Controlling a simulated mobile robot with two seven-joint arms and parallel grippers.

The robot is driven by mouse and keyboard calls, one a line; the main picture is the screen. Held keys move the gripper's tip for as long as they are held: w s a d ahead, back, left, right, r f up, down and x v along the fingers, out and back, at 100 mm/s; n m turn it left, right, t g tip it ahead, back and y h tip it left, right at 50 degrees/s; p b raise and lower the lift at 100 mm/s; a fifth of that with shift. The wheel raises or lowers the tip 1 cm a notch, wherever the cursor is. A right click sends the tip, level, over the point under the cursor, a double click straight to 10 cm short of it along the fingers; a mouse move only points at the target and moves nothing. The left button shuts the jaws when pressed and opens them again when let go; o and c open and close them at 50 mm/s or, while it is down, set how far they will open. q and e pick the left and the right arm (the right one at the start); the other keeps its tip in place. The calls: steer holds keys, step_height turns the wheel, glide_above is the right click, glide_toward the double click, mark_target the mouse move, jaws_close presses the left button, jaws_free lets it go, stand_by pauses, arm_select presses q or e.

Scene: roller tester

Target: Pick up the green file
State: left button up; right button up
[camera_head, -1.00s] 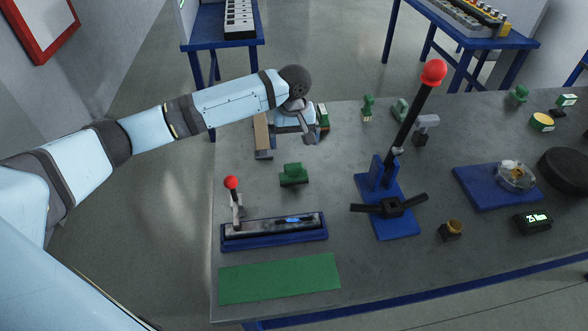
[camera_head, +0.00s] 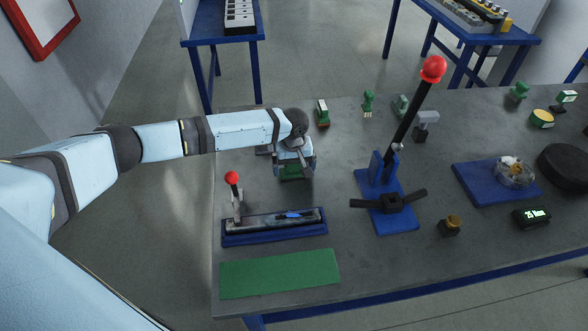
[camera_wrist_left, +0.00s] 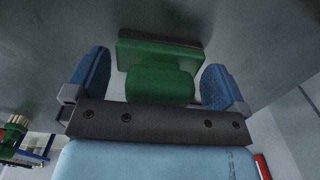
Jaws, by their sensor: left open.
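The green file (camera_head: 291,173) is a green block with a raised grip and a dark base. It lies on the grey table, and my left gripper (camera_head: 294,164) is directly over it, hiding much of it. In the left wrist view the file (camera_wrist_left: 158,84) shows between the two blue finger pads of my left gripper (camera_wrist_left: 156,78). The jaws are open, with a visible gap on each side of the green grip. My right gripper is not in view.
A blue fixture with a red-knobbed lever (camera_head: 232,178) and a tray (camera_head: 274,238) stands in front. A tall red-knobbed lever press (camera_head: 388,205) stands to the right. Several small green items, one a brush (camera_head: 368,103), stand behind. A green mat (camera_head: 280,273) lies near the front edge.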

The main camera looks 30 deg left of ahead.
arm_select(q)
steer(key=shift+f, duration=0.25)
steer(key=c, duration=0.7)
steer(key=shift+r, duration=0.15)
steer(key=shift+c, duration=0.2)
step_height(320, 180, up, 20)
steer(key=o, duration=0.5)
steer(key=c, duration=0.3)
